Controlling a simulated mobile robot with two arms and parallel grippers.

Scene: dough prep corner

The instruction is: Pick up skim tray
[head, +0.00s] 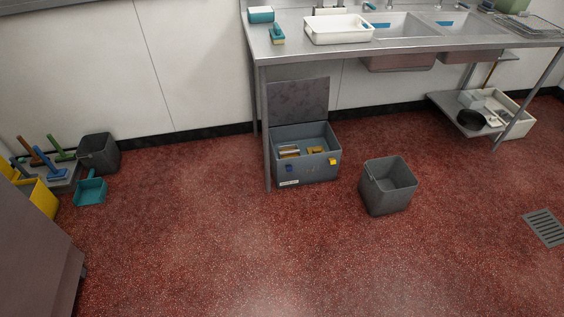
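An open grey box (307,171) stands on the floor under the left end of the steel sink bench. Its lid (298,101) is raised against the wall side. Inside the box lie small tan and yellowish parts (289,152); one may be the skim tray, but they are too small to tell. Blue and yellow clips show on the box's front. A white rectangular tray (338,37) sits on the bench beside the left sink basin. Neither of my grippers is in view.
A grey bucket (388,190) stands right of the box. Another bin (99,153), a teal dustpan (90,191), brushes and a yellow bucket (39,198) are at left. A bench leg (265,130) stands by the box. A floor drain (545,228) is at right. The middle floor is clear.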

